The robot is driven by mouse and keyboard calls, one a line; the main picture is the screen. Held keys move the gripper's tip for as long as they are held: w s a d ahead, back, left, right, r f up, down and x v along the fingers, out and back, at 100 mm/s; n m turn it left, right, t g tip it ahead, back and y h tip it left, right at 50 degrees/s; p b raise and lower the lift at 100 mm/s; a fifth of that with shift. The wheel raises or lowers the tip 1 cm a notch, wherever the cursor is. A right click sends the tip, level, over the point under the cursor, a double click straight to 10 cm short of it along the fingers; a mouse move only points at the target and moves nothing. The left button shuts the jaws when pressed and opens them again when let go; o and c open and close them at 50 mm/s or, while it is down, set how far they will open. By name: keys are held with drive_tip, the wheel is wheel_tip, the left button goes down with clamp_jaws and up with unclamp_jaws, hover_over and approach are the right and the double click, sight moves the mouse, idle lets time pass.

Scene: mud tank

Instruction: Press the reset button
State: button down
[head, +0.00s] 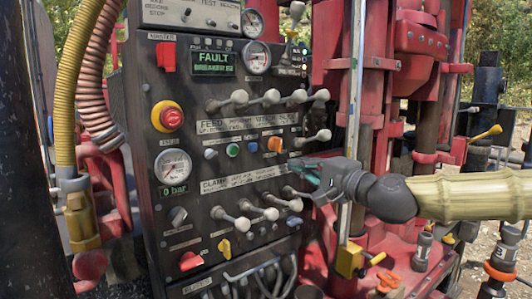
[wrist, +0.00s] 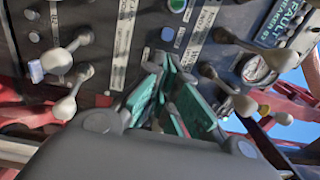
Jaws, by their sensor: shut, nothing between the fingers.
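A row of small controls crosses the middle of the dark control panel (head: 190,90): a grey button (head: 210,153), a green button (head: 233,150) and a blue button (head: 253,147). Their labels are too small to read, so I cannot tell which is the reset button. In the wrist view the green button (wrist: 177,5) is at the top edge, with the blue button (wrist: 168,33) below it. My gripper (head: 303,168) is shut and empty, to the right of and slightly below these buttons. Its teal fingers (wrist: 170,66) point at the panel; contact is not visible.
An orange switch (head: 276,144) sits right of the buttons. Grey levers stick out above (head: 270,97) and below (head: 257,212). A red emergency knob (head: 168,117) is at the left. A display (head: 213,63) reads "FAULT". A red drill frame (head: 390,130) stands at the right.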

sight(259, 147)
drive_tip(key=shift+d, duration=0.25)
drive_tip(key=p+x, duration=0.5)
drive_tip(key=x, duration=0.8)
drive_tip(key=shift+w+a, duration=0.3)
drive_tip(key=shift+w, duration=0.1)
drive_tip(key=shift+a+f, duration=0.1)
drive_tip(key=shift+w+a+b, duration=0.25)
drive_tip(key=shift+w+b, duration=0.2)
drive_tip(key=shift+b, duration=0.15)
drive_tip(key=shift+w, duration=0.1)
drive_tip(key=shift+r, duration=0.35)
drive_tip(key=shift+d, duration=0.1)
